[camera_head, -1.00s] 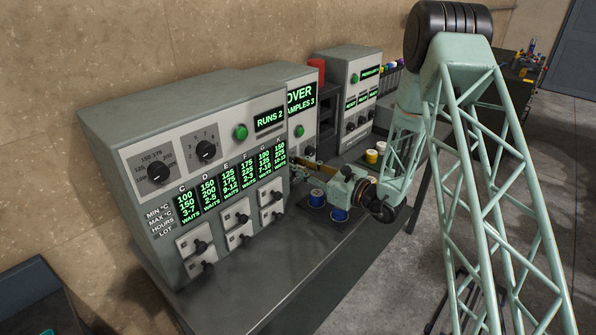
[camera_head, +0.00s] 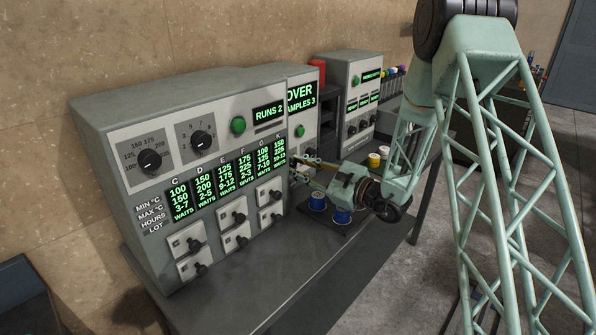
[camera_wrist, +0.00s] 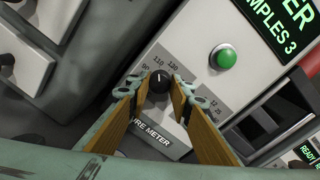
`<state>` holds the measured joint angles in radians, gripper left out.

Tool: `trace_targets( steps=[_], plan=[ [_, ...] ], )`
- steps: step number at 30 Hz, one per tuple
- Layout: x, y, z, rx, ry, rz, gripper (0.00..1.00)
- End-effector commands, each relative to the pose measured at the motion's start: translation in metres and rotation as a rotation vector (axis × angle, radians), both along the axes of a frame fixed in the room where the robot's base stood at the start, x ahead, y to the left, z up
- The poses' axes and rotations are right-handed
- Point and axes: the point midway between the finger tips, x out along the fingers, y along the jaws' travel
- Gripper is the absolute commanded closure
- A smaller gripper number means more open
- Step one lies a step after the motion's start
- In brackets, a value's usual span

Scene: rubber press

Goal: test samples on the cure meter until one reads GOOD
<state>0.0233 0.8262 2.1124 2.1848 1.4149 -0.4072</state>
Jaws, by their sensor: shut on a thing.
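The cure meter (camera_head: 302,112) is the middle grey machine, partly hidden behind the nearer one. Its green display (camera_wrist: 285,30) shows cut-off text ending "OVER" and "SAMPLES 3". A green button (camera_wrist: 224,57) sits under the display. My gripper (camera_wrist: 160,88) is shut on the meter's black dial knob (camera_wrist: 159,79), one wooden-looking finger on each side. The knob's white mark points up in the wrist view, among scale numbers. In the head view my gripper (camera_head: 300,171) reaches in from the right.
The large nearer machine (camera_head: 185,170) reads "RUNS 2" and has columns marked "WAITS", dials and latched doors. Another machine (camera_head: 345,85) with several "READY" lines stands behind. Yellow and white spools (camera_head: 374,160) lie beyond my gripper. The front bench top (camera_head: 230,295) is clear.

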Motion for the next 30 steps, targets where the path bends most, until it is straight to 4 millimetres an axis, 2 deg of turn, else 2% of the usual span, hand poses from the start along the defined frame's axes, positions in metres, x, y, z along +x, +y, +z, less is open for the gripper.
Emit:
trace_targets(
  steps=[15, 16, 20, 30],
  plan=[
    [0.0, -0.0001, 0.0002, -0.01, -0.012, 0.0, 0.91],
    [0.0, -0.0001, 0.0001, -0.01, -0.011, 0.0, 0.77],
    [0.0, -0.0001, 0.0001, -0.01, -0.011, 0.0, 0.66],
    [-0.0004, -0.0006, 0.0001, -0.01, -0.011, 0.0, 0.66]
  ],
)
